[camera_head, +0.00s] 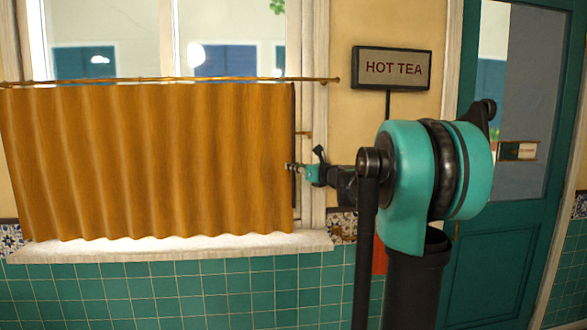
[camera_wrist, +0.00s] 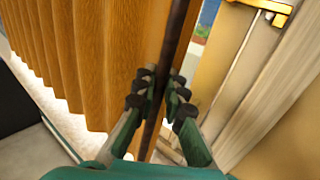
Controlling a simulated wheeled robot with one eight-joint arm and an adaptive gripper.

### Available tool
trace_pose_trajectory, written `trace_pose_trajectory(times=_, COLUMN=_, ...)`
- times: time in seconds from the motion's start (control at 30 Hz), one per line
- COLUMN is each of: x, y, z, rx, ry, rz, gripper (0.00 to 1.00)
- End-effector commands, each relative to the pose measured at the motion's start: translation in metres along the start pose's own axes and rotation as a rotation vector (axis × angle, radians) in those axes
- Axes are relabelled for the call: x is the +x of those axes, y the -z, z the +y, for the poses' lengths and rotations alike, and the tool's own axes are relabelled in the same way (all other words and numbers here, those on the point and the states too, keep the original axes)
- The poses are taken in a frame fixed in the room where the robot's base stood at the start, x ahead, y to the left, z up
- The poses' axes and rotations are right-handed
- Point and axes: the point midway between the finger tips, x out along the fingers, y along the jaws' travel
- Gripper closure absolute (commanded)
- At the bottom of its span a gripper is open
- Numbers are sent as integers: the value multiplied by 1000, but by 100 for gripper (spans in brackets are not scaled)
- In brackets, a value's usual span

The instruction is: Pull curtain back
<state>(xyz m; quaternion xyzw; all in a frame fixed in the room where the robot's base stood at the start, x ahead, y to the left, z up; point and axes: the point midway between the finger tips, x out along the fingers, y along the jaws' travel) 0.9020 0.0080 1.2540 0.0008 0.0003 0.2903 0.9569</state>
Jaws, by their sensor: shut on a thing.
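An orange-brown pleated curtain (camera_head: 150,160) hangs from a thin brass rod (camera_head: 180,80) and covers the lower part of the window. A dark vertical bar (camera_head: 293,140) runs down the curtain's right edge. My gripper (camera_head: 291,167) is at this right edge, at about mid-height. In the wrist view the curtain (camera_wrist: 90,60) fills the left, and the dark bar (camera_wrist: 173,40) passes between the fingertips of my gripper (camera_wrist: 160,95). The fingers are closed on the bar from both sides. The fingertips are small and partly hidden in the head view.
A white sill (camera_head: 180,246) runs below the curtain. The window frame (camera_head: 313,130) and a brass fitting (camera_wrist: 265,8) are just right of my gripper. A HOT TEA sign (camera_head: 391,68) and a teal door (camera_head: 520,240) are further right.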

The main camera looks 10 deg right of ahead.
Motion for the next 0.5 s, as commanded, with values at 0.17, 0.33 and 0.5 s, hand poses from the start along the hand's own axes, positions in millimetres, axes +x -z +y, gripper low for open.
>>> trace_pose_trajectory(times=0.17, x=0, y=0, z=0, rx=0, ry=0, rz=0, gripper=100)
trace_pose_trajectory(times=0.33, x=0, y=0, z=0, rx=0, ry=0, rz=0, gripper=100)
trace_pose_trajectory(times=0.5, x=6, y=0, z=9, rx=0, ry=-1, rz=0, gripper=100)
